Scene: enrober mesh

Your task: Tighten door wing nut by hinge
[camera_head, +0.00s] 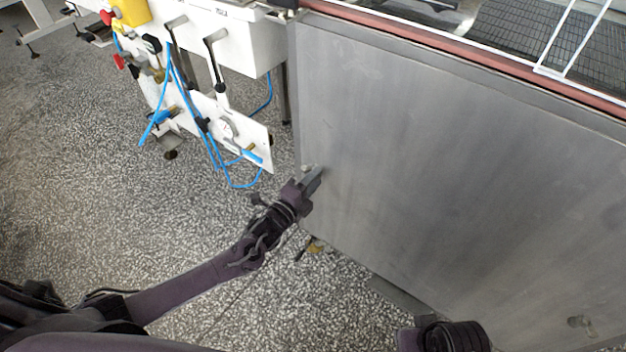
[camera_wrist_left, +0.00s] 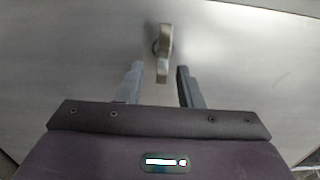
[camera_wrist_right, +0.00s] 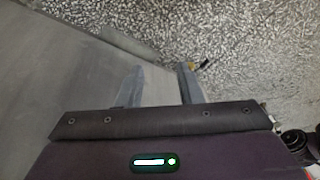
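The door is a large grey metal panel (camera_head: 450,150). A metal wing nut (camera_head: 306,168) sticks out near its left edge; in the left wrist view the wing nut (camera_wrist_left: 164,50) stands nearly upright on the panel. My left gripper (camera_head: 315,180) is at this wing nut. In the left wrist view its fingers (camera_wrist_left: 160,82) are open, with the wing nut just beyond the tips and roughly centred between them. A second wing nut (camera_head: 580,322) is at the panel's lower right. My right gripper (camera_wrist_right: 160,85) is open and empty, pointing toward the floor beside a grey surface.
A white machine part (camera_head: 235,40) with black levers, blue hoses (camera_head: 210,145) and a gauge stands left of the panel. A red-brown rail (camera_head: 480,55) and wire mesh (camera_head: 540,35) lie above it. The speckled floor (camera_head: 100,190) is clear at left.

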